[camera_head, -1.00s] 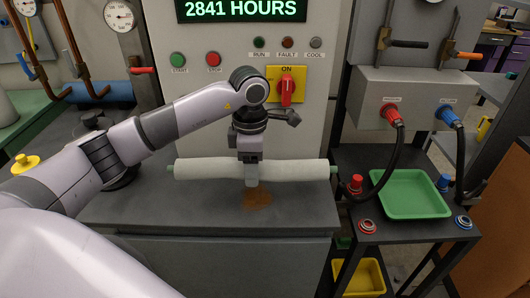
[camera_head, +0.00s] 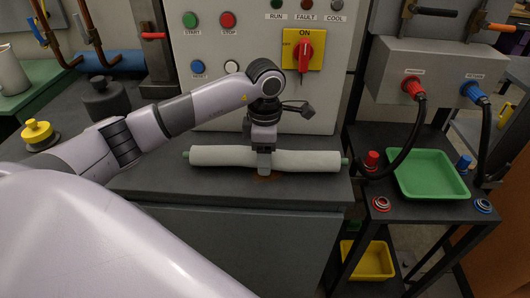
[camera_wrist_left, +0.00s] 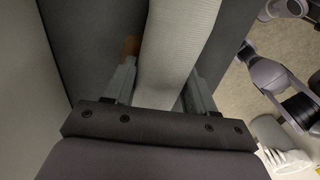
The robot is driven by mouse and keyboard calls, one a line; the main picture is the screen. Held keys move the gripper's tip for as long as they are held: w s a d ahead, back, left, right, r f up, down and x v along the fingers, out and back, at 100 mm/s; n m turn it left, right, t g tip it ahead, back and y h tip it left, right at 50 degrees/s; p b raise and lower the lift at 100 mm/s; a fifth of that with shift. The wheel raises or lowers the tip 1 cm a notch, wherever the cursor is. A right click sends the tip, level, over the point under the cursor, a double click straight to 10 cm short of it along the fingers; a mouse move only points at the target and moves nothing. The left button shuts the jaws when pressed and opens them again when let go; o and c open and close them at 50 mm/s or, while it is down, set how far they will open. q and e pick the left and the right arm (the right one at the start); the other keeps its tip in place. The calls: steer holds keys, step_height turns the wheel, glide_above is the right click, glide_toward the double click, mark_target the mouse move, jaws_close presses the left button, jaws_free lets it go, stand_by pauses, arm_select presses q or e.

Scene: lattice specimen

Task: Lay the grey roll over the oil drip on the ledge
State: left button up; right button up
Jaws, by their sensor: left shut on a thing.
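The grey roll (camera_head: 222,156) is a long pale cylinder with green ends, lying level left to right over the ledge (camera_head: 150,184) in the head view. My left gripper (camera_head: 264,166) is shut around its middle from above. The roll also fills the centre of the left wrist view (camera_wrist_left: 176,45), between the two fingers (camera_wrist_left: 158,88). The oil drip (camera_head: 266,177) is a brown stain, mostly hidden by the roll and gripper; a bit shows at the roll's front side and beside the roll in the wrist view (camera_wrist_left: 131,47). I cannot tell whether the roll touches the ledge.
A control cabinet (camera_head: 211,100) with buttons and a red switch (camera_head: 305,50) stands behind the ledge. A dark weight (camera_head: 104,99) and a yellow-topped item (camera_head: 38,133) are at the left. A side stand at the right holds a green tray (camera_head: 430,178), with hoses above.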

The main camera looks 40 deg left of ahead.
arm_select(q)
steer(key=shift+f+b, duration=0.35)
stand_by(0.5)
steer(key=o, duration=1.2)
steer(key=shift+r, duration=0.1)
step_height(320, 180, up, 7)
steer(key=shift+r+b, duration=0.1)
steer(key=shift+b, duration=0.2)
